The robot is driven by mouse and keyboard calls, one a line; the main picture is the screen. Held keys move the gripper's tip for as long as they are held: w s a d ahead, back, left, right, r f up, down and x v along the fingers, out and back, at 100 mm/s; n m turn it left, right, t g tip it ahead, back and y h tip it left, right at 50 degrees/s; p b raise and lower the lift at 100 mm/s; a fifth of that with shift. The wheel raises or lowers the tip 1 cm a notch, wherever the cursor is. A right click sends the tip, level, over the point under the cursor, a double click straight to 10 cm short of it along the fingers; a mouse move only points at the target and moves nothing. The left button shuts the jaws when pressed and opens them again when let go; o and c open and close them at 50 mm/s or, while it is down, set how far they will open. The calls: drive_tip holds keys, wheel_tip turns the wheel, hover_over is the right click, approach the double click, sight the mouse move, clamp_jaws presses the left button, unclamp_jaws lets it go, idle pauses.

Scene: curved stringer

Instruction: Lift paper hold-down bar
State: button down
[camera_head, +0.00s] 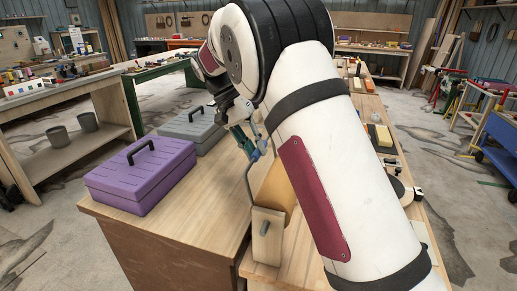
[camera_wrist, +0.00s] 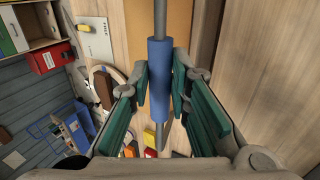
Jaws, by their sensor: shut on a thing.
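The paper hold-down bar is a thin grey metal rod (camera_head: 247,178) beside the paper roll; its blue sleeve (camera_wrist: 159,65) runs upright through the middle of the wrist view. My gripper (camera_wrist: 160,88) has its green-padded fingers shut on the blue sleeve, one on each side. In the head view my gripper (camera_head: 250,143) is small, above the roll, and partly hidden by my arm. The tan paper roll (camera_head: 277,187) sits in a wooden holder (camera_head: 262,238) at the bench edge. My arm hides the bar's far part.
A purple toolbox (camera_head: 140,175) and a grey toolbox (camera_head: 193,128) stand on the bench left of the bar. Small items lie on the bench right of my arm, including a yellow block (camera_head: 384,136). Other workbenches line the room, with open floor between.

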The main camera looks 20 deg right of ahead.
drive_tip(key=shift+w+a+f, duration=0.15)
drive_tip(key=shift+a+f, duration=0.3)
drive_tip(key=shift+a, duration=0.1)
drive_tip(key=c, duration=1.5)
unclamp_jaws()
drive_tip(key=shift+w, duration=0.15)
drive_tip(key=shift+d, duration=0.1)
drive_tip(key=shift+v, duration=6.1)
